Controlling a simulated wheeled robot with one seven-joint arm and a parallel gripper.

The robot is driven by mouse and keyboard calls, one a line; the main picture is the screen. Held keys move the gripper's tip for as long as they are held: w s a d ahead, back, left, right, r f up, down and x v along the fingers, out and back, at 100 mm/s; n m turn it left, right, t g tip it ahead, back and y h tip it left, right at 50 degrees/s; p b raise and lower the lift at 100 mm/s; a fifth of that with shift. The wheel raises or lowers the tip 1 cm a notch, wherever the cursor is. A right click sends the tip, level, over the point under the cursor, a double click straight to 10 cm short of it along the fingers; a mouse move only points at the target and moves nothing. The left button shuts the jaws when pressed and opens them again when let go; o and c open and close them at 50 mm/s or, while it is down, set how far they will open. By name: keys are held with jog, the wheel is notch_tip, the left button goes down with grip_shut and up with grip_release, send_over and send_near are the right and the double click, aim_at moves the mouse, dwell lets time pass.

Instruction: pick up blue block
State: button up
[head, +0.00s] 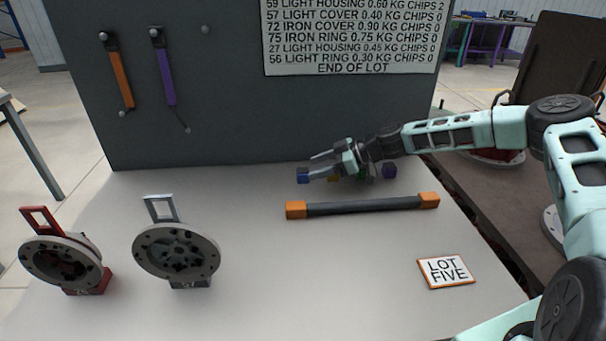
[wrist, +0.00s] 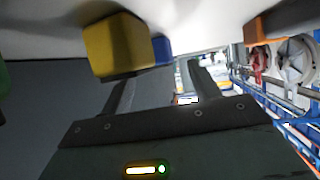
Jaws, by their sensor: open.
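The blue block (head: 303,175) sits on the table towards the back, by the tips of my gripper (head: 311,167). In the wrist view the blue block (wrist: 163,51) shows beyond the fingertips, partly hidden by a yellow block (wrist: 113,45). My gripper (wrist: 160,70) is open, with its two fingers apart and nothing held between them. In the head view the lower finger reaches close to the blue block; I cannot tell whether they touch.
A dark bar with orange ends (head: 365,208) lies in front. Two round housings (head: 176,253) (head: 63,262) stand left. A dark panel rises behind.

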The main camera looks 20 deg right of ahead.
aim_at(302, 172)
jog(key=shift+x, duration=1.35)
jog(key=c, duration=1.1)
jog(key=shift+o, duration=0.2)
jog(key=shift+r, duration=0.1)
